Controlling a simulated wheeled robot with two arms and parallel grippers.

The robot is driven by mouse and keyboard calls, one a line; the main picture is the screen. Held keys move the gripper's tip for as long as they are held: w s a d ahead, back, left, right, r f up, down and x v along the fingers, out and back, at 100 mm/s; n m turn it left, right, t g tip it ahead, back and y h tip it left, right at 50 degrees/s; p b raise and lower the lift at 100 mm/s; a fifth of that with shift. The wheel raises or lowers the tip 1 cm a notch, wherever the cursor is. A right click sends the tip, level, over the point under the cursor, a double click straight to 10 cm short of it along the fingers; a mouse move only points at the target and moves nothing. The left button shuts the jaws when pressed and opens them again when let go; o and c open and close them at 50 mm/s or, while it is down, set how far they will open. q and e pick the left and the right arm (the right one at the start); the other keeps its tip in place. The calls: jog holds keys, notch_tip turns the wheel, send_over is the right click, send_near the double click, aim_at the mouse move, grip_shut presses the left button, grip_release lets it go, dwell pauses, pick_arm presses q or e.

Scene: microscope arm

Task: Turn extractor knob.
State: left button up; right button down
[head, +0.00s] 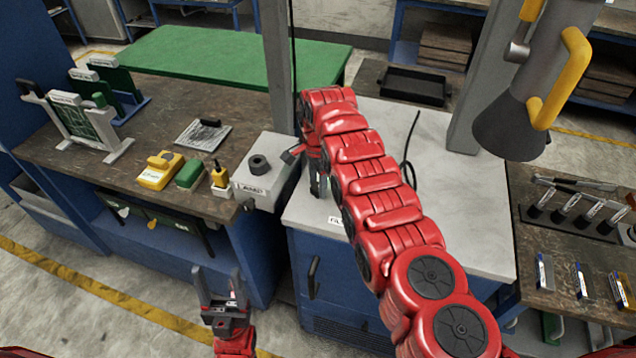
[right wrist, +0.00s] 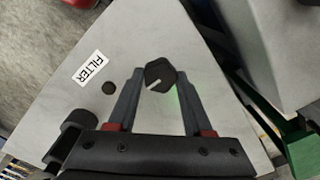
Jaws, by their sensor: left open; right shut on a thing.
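A black knob (right wrist: 159,74) with a white pointer line sits on a pale grey surface in the right wrist view, beside a white label reading FILTER (right wrist: 89,67). My right gripper (right wrist: 159,82) is shut on this knob, one finger on each side. In the head view my right gripper (head: 317,178) is low at the left part of the grey-topped cabinet (head: 465,215). The red right arm hides part of that top, and the knob cannot be made out there. My left gripper (head: 221,288) is open and empty, above the floor in front of the blue cabinets.
A grey box with a black knob (head: 259,164) stands just left of my right gripper. Yellow (head: 158,172) and green blocks lie on the left bench. A grey hanging duct (head: 525,110) with yellow handles is at upper right. A black tray (head: 413,86) lies behind.

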jog(key=shift+f+n+b, duration=0.25)
jog(key=shift+n+b, duration=0.65)
jog(key=shift+b, duration=0.15)
jog(key=n+b, duration=0.4)
jog(key=shift+b, duration=0.3)
jog(key=shift+r+n+b, duration=0.15)
jog(key=shift+n+b, duration=0.3)
jog(key=shift+n, duration=1.55)
jog(key=shift+r+n, duration=0.1)
jog(key=shift+n, duration=0.9)
jog(key=n, duration=0.5)
jog(key=shift+n, duration=0.4)
